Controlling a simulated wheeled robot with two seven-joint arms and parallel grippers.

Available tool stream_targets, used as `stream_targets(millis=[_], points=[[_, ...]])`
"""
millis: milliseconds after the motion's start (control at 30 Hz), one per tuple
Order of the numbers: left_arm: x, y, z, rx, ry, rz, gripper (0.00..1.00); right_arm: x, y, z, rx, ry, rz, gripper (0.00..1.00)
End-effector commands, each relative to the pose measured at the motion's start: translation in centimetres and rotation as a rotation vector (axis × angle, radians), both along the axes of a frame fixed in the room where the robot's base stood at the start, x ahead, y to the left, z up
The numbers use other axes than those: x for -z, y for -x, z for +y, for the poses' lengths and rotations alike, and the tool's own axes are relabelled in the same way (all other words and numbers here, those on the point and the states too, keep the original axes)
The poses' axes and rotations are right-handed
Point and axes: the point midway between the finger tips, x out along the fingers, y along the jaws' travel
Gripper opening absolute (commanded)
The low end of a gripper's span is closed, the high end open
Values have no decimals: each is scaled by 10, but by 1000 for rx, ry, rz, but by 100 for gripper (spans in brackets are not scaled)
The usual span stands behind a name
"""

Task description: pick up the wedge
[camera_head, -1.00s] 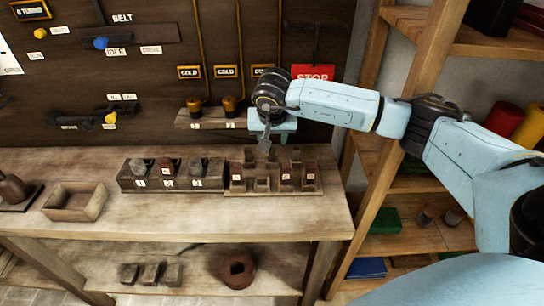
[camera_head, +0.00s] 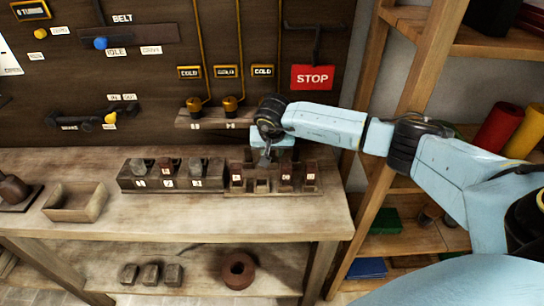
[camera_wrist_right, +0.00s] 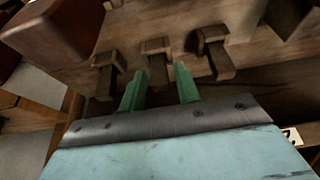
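My right gripper (camera_head: 265,160) hangs over the dark wooden rack (camera_head: 245,190) on the right part of the bench top. In the right wrist view its two green fingers (camera_wrist_right: 160,88) are apart with nothing held. A brown T-shaped wooden piece (camera_wrist_right: 157,62), likely a wedge, stands just beyond and between the fingertips. Similar pieces stand to its left (camera_wrist_right: 108,72) and right (camera_wrist_right: 214,52). I cannot tell which piece is the wedge meant. In the head view the gripper partly covers the middle of the rack. My left gripper is not in view.
A second rack (camera_head: 150,184) with numbered grey and reddish blocks stands close left of the first. An open wooden tray (camera_head: 75,213) is farther left. A panel with levers and a red STOP sign (camera_head: 314,77) rises behind. A shelf post (camera_head: 382,150) stands at right.

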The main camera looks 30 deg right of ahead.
Motion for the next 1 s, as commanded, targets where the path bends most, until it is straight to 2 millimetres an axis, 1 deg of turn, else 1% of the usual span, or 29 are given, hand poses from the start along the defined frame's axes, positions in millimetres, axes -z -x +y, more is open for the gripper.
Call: stream_targets(millis=[33,200,233,500,633,767,867,1000], points=[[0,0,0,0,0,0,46,0,0,0,0,0,0,25],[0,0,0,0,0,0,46,0,0,0,0,0,0,3],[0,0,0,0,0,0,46,0,0,0,1,0,0,0],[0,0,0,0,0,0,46,-1,0,0,1,0,-1,0],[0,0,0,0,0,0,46,-8,-1,0,1,0,-3,0],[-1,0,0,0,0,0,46,-23,-1,-1,1,1,-4,0],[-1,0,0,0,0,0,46,-41,-1,-1,1,1,-6,0],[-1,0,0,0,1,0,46,-76,-1,-1,1,1,-6,0]])
